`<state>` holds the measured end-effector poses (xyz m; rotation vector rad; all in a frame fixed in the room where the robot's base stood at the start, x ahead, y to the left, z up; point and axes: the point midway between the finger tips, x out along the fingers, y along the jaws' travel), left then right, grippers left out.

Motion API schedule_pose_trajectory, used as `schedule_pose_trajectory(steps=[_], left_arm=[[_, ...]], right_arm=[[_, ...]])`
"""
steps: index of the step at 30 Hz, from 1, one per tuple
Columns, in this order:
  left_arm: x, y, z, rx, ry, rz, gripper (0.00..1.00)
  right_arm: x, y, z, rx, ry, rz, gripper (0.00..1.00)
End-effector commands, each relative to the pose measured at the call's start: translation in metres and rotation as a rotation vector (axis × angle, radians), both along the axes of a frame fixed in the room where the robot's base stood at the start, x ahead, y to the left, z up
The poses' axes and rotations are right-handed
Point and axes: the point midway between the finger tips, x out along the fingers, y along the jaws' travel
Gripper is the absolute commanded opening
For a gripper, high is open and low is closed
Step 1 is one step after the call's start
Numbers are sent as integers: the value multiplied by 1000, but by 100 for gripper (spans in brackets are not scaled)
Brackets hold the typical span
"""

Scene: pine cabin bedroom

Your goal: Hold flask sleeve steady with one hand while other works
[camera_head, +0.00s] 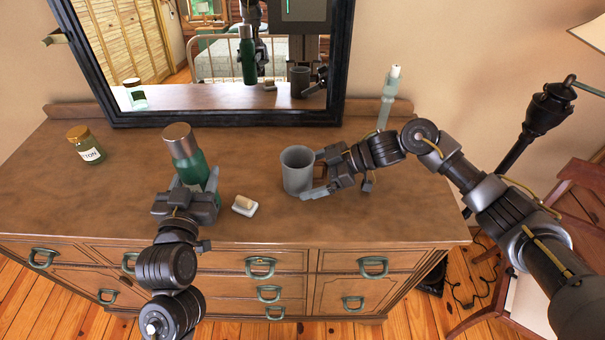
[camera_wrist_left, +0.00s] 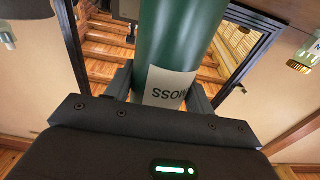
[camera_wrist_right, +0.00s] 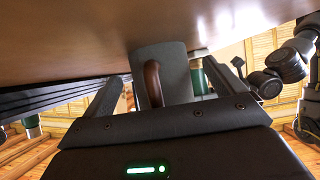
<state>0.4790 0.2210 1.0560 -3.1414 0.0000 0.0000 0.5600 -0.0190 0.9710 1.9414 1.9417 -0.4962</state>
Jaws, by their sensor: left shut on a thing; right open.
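The green flask (camera_head: 190,160) with a metal cap stands upright on the dresser, left of centre. My left gripper (camera_head: 194,182) is shut on its lower body from the front. In the left wrist view the flask (camera_wrist_left: 178,38) sits between the fingers, with a pale label reading "MOSS". A grey mug (camera_head: 297,172) stands on the dresser to the right of the flask. My right gripper (camera_head: 316,174) is open at the mug's right side. In the right wrist view the mug's brown handle (camera_wrist_right: 153,84) lies between the spread fingers; I cannot tell whether they touch it.
A gold-lidded jar (camera_head: 92,153) stands at left. A pale bottle (camera_head: 386,110) stands at back right. A dark-framed mirror (camera_head: 225,118) is behind; the dresser's left front (camera_head: 70,205) is clear.

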Motion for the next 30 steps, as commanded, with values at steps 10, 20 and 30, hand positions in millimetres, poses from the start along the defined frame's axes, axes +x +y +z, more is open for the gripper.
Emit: schedule_pose_trajectory(steps=[10,20,30], left_arm=[[0,0,5,0,-2,0,22],[0,0,7,0,-2,0,22],[0,0,7,0,-2,0,22]], right_arm=[[0,-2,2,-1,0,0,95],[0,-4,3,0,0,0,95],[0,-4,3,0,0,0,79]])
